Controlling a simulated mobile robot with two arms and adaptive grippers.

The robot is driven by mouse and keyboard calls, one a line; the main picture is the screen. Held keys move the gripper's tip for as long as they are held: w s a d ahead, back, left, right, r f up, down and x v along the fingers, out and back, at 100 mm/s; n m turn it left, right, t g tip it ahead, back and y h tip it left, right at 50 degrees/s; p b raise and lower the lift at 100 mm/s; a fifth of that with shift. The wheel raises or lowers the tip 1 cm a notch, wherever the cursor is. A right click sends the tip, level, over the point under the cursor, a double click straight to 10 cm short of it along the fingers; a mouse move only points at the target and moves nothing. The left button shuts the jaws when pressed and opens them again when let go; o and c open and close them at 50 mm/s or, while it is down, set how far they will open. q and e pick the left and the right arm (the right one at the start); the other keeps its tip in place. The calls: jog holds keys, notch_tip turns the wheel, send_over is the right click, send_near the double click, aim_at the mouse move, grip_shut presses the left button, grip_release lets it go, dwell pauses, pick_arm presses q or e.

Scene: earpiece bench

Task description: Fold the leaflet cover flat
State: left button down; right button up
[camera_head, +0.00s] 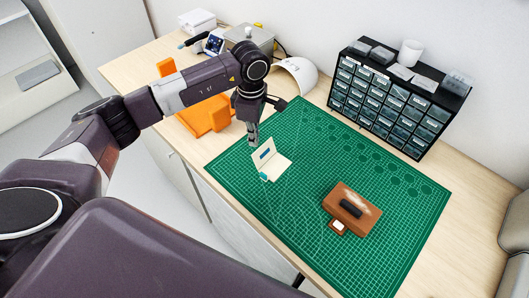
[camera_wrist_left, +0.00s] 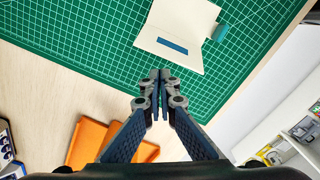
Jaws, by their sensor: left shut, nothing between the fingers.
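The leaflet (camera_head: 272,167) lies on the green cutting mat (camera_head: 310,215), cream-coloured, with its cover (camera_head: 264,152) standing up at an angle and a dark blue bar on it. A small teal piece sits at its near edge. In the left wrist view the leaflet (camera_wrist_left: 172,20) is beyond the fingertips, with the blue bar and the teal piece visible. My left gripper (camera_head: 253,141) is shut and empty, just above and behind the raised cover in the head view; it also shows in the left wrist view (camera_wrist_left: 161,78). Whether it touches the cover cannot be told. My right gripper is not in view.
A brown block with a black handle (camera_head: 352,210) sits on the mat to the right. An orange stand (camera_head: 208,115) is left of the mat. A black drawer cabinet (camera_head: 392,97) and a white curved shell (camera_head: 298,73) stand behind. The mat's middle is clear.

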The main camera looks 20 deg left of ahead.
pick_arm(q)
jog(key=shift+f+b, duration=0.6)
send_over(273, 165)
jog(key=shift+w+a+r, duration=0.1)
jog(key=shift+w+a, duration=0.05)
jog(key=shift+a, duration=0.1)
dwell(0.7)
dwell(0.5)
jog(key=shift+d+f+b, duration=0.15)
jog(key=shift+f+b, duration=0.55)
jog(key=shift+d+f+b, duration=0.15)
jog(key=shift+f+b, duration=0.5)
jog(key=shift+f, duration=0.05)
jog(key=shift+r, duration=0.1)
notch_tip(273, 165, up, 9)
jog(key=p, duration=0.4)
dwell(0.5)
